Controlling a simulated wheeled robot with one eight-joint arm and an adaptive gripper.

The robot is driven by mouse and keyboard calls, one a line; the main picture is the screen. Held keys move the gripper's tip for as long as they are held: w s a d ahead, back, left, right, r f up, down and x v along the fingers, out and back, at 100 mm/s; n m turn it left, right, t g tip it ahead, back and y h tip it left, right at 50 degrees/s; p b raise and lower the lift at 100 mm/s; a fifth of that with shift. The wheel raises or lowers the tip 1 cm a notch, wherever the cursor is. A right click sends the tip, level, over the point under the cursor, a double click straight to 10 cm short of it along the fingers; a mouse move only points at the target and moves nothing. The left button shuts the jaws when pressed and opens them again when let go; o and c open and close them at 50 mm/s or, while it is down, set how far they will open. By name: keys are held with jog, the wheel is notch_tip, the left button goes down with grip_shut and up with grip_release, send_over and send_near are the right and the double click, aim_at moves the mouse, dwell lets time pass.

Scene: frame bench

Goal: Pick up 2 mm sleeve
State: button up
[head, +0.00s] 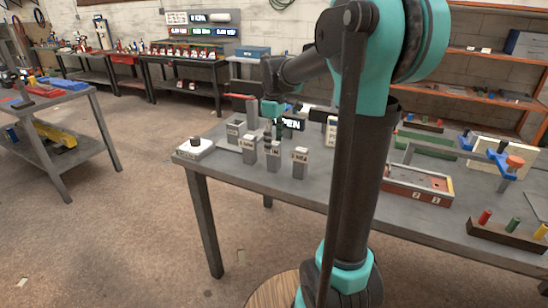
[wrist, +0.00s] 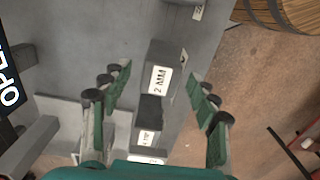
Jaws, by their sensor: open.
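The 2 mm sleeve is a grey block with a white "2 MM" label (wrist: 161,79); in the wrist view it stands upright at the middle, ahead of and between my fingertips. My gripper (wrist: 159,78) is open, one green finger on each side, with nothing held. In the head view my gripper (head: 273,124) hangs low over the bench among a group of similar grey labelled blocks (head: 300,163). The labels there are too small to tell which block is the 2 mm one.
In the wrist view another labelled grey block (wrist: 149,122) stands close below the sleeve, and part of one more shows at the top edge. A dark "OPEN" sign (wrist: 8,85) is at the left. On the bench, a white base with a dark knob (head: 195,148) stands at the left corner.

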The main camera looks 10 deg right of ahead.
jog(key=shift+f, duration=1.1)
grip_shut()
